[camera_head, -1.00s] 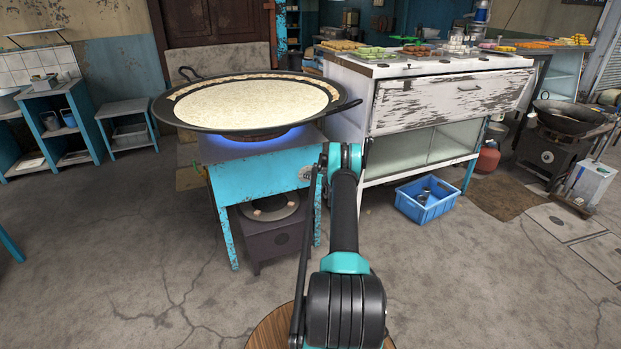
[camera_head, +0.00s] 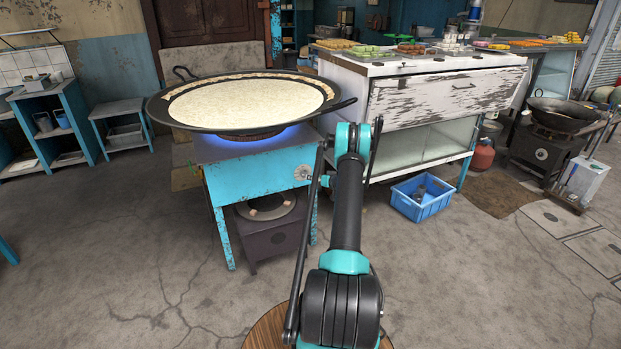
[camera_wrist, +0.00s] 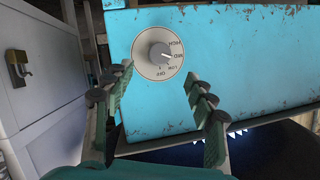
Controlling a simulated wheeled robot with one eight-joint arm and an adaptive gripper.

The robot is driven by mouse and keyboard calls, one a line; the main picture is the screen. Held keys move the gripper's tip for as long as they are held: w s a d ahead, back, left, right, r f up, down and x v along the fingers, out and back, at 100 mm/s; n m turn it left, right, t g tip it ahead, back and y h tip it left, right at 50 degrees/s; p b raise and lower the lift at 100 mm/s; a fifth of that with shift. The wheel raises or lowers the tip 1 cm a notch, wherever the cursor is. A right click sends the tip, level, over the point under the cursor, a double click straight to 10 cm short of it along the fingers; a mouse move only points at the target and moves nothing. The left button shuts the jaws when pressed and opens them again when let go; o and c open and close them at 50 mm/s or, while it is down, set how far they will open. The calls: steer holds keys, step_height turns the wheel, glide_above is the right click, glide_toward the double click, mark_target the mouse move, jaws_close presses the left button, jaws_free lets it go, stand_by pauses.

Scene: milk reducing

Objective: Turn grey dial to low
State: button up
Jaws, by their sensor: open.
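The grey dial (camera_wrist: 160,53) sits on a round pale plate with HIGH, MED, LOW and OFF labels, on the blue stove front (camera_wrist: 230,60). Its white mark points right, towards MED. The dial also shows small in the head view (camera_head: 302,172), beside my arm. My gripper (camera_wrist: 165,90) is open, with its fingers apart below the dial in the wrist view. Nothing is between them, and they do not appear to touch the dial. My gripper cannot be made out in the head view.
A wide pan of milk (camera_head: 250,101) stands on the stove over a blue flame (camera_head: 250,134). Its handle juts out near my arm. A white counter (camera_head: 445,100) and blue crate (camera_head: 421,198) are to the right. Floor at the front left is clear.

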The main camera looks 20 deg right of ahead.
steer(key=shift+v, duration=1.4)
